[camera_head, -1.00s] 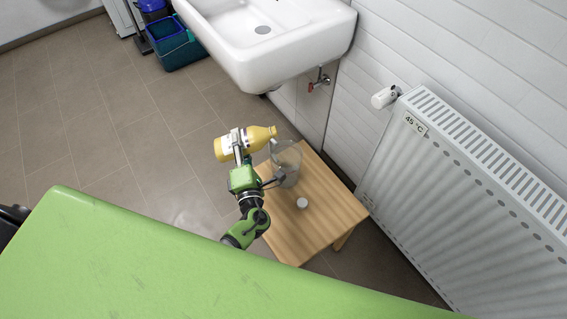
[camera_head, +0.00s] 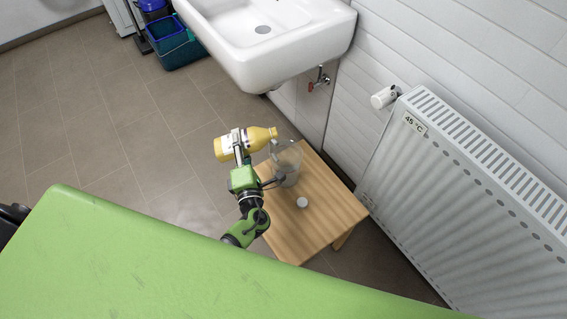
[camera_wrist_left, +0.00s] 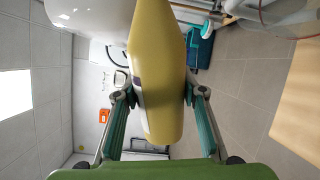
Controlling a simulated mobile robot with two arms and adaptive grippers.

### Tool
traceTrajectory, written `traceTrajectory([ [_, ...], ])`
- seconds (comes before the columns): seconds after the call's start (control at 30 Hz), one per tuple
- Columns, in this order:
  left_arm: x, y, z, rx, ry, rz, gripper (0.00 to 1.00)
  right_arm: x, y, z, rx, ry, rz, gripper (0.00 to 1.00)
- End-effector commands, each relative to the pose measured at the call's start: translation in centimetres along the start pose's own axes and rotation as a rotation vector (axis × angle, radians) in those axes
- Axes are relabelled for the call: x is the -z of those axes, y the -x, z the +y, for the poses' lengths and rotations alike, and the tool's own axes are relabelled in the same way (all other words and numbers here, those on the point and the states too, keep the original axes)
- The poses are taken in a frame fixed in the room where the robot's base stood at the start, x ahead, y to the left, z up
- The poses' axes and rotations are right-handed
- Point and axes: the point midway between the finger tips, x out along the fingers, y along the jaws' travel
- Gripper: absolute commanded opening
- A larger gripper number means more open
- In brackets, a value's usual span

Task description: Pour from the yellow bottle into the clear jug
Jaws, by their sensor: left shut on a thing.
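The yellow bottle (camera_head: 228,147) with a white label is tilted nearly on its side, its neck (camera_head: 262,136) pointing right toward the clear jug (camera_head: 286,160). My left gripper (camera_head: 239,152) is shut on the bottle's body. In the left wrist view the bottle (camera_wrist_left: 157,75) is held between the two fingers of the left gripper (camera_wrist_left: 160,97). The jug stands upright on the small wooden table; its rim lies just right of and below the bottle's mouth. I cannot see any stream or the liquid level. My right gripper is not in view.
A small white cap-like object (camera_head: 302,203) lies on the wooden table (camera_head: 318,215). A radiator (camera_head: 465,190) stands to the right, a white sink (camera_head: 270,40) behind, and blue and green buckets (camera_head: 172,42) at the back. Tiled floor is clear at left.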

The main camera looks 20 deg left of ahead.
Motion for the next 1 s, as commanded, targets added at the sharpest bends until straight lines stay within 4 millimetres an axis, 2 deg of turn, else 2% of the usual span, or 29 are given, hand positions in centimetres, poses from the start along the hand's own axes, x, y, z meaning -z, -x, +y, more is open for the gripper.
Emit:
traceTrajectory([
  [1.0,0.19,-0.04,-0.70,-0.003,-0.120,0.000,0.11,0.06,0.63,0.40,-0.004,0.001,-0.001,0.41],
])
